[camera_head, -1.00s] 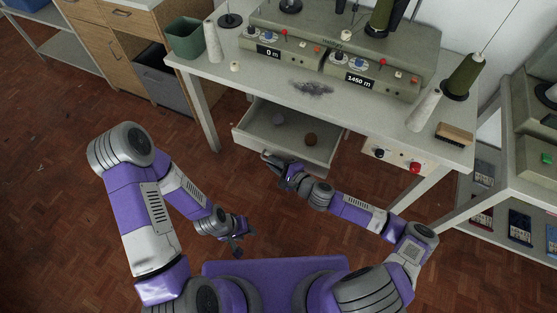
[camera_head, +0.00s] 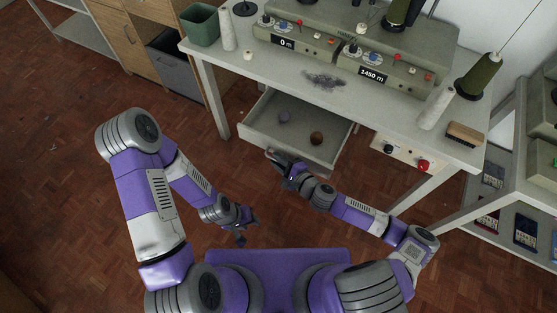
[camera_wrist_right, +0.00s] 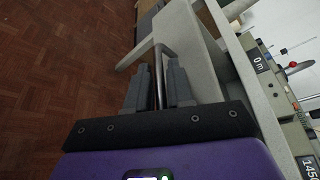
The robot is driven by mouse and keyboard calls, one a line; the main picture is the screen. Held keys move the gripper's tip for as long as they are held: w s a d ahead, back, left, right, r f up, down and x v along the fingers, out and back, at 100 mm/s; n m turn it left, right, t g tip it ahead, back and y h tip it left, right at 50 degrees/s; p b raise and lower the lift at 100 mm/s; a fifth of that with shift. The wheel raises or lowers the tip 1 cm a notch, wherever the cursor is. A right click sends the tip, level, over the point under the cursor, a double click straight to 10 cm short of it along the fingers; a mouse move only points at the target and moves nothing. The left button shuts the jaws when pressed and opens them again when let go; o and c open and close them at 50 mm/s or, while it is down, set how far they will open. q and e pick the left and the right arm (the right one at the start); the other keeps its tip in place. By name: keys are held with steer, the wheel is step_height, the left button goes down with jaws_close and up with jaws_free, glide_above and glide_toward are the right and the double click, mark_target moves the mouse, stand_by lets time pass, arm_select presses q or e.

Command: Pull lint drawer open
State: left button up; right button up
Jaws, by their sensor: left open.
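The lint drawer (camera_head: 262,146) is pulled out from under the grey table, its tray open to view. A grey lint ball (camera_head: 284,117) and a brown ball (camera_head: 316,138) lie inside it. My right gripper (camera_head: 279,163) is at the left part of the drawer front. In the right wrist view, the metal drawer handle (camera_wrist_right: 161,62) runs between the two fingers of this gripper (camera_wrist_right: 159,85), which are close around it. My left gripper (camera_head: 249,230) is open and empty, below and left of the drawer, apart from it.
The table (camera_head: 225,80) carries a machine, a green bin (camera_head: 200,25), thread cones, a brush (camera_head: 465,133) and a dark lint patch (camera_head: 324,80). A control panel (camera_head: 404,154) is right of the drawer. Bare floor lies left of the table.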

steer(key=p+v, duration=0.1)
steer(key=v, duration=0.6)
steer(key=shift+s+d, duration=0.15)
steer(key=shift+d, duration=0.05)
steer(key=shift+a, duration=0.1)
stand_by(0.3)
